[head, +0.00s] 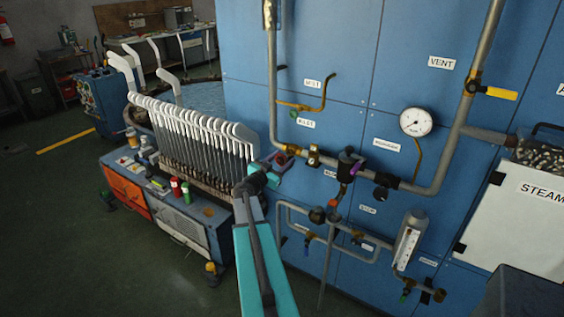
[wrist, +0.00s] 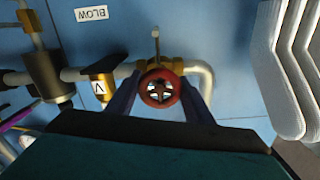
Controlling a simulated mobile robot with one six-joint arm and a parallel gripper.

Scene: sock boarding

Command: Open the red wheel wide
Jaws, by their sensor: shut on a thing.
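The red wheel (wrist: 161,87) sits on a brass valve body in a grey pipe, in the middle of the wrist view. My gripper (wrist: 162,84) has one dark finger on each side of the wheel and is shut on it. The wheel faces the wrist camera, and its spokes show. In the head view my teal arm reaches up to the blue panel, and my gripper (head: 277,163) is at the left end of the horizontal pipe. The wheel cannot be clearly made out there.
White sock boards (head: 195,125) stand in a row just left of my gripper, also close at right in the wrist view (wrist: 285,70). Pipes, a brass fitting (head: 313,156) and a round gauge (head: 416,121) are on the panel to the right. Open floor lies at lower left.

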